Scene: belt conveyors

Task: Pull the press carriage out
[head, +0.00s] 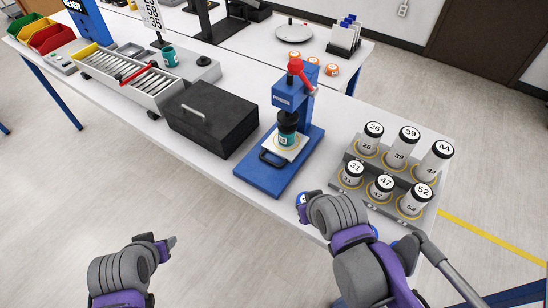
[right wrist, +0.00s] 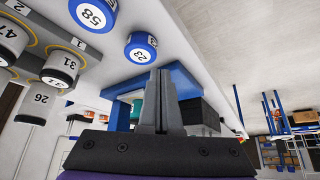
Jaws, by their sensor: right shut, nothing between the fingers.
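The blue press (head: 305,100) stands on the table with a red-knobbed lever at its top. Its carriage (head: 292,154) is a pale plate with a black loop handle (head: 268,158) at the front. A teal cup (head: 287,135) stands on the carriage under the press head. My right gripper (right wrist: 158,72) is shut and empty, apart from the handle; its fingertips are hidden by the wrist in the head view. In the right wrist view the blue press base (right wrist: 178,78) lies beyond the fingers. My left gripper (head: 172,242) is off the table's front edge, away from the press; its finger gap is unclear.
A grey rack (head: 430,212) with several numbered vials stands right of the press. Blue-lidded containers (right wrist: 141,48) are close to my right gripper. A black box (head: 213,118) stands left of the press, beside a tray with a red handle (head: 138,72).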

